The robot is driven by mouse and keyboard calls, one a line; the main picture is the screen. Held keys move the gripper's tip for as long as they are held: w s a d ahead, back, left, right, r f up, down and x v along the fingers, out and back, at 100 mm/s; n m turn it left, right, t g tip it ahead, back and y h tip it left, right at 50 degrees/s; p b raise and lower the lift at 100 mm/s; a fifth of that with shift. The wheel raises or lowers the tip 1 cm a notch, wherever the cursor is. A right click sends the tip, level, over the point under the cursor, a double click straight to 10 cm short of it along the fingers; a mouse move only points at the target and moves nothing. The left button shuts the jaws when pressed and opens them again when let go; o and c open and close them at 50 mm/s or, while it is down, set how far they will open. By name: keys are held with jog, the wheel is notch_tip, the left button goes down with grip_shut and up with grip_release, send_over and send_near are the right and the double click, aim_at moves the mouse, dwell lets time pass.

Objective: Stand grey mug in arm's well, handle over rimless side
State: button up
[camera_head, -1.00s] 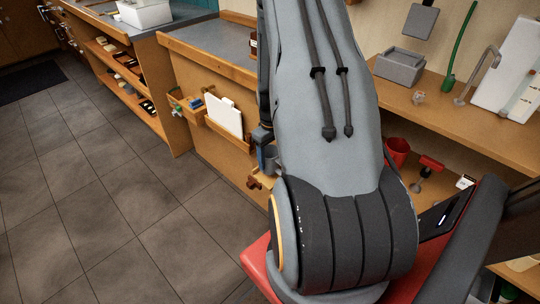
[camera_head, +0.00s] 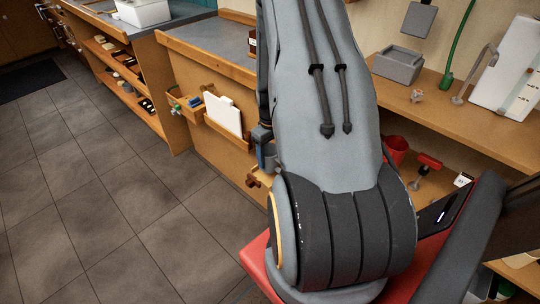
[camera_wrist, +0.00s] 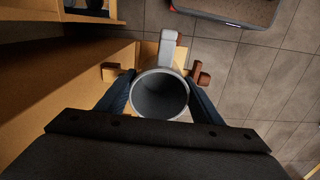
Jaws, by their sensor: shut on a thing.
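The grey mug (camera_wrist: 160,95) is between the two dark blue fingers of my gripper (camera_wrist: 160,100) in the wrist view. I look down into its open mouth. Its handle (camera_wrist: 168,46) points to the top of the picture, away from my wrist. A pale wooden arm (camera_wrist: 149,52) with brown wooden pieces lies beneath and beyond the mug; the mug hides its well and rim. In the head view the mug (camera_head: 270,155) is partly hidden by my own arm, just above the wooden arm (camera_head: 262,183). I cannot tell whether mug and wood touch.
A wooden panel beside the mug carries a rack with a white board (camera_head: 223,115). A shelf to the right holds a grey box (camera_head: 398,64), with a red cup (camera_head: 396,148) below it. Open tiled floor (camera_head: 110,190) lies to the left.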

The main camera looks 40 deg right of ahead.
aim_at(270, 150)
jog(key=shift+f, duration=0.1)
jog(key=shift+f+b, duration=0.75)
jog(key=shift+f, duration=0.65)
jog(key=shift+f, duration=0.3)
jog(key=o, duration=1.6)
jog(key=shift+r, duration=0.1)
notch_tip(270, 150, up, 6)
jog(key=shift+r+b, duration=0.1)
jog(key=shift+b, duration=0.5)
jog(key=shift+r, duration=0.7)
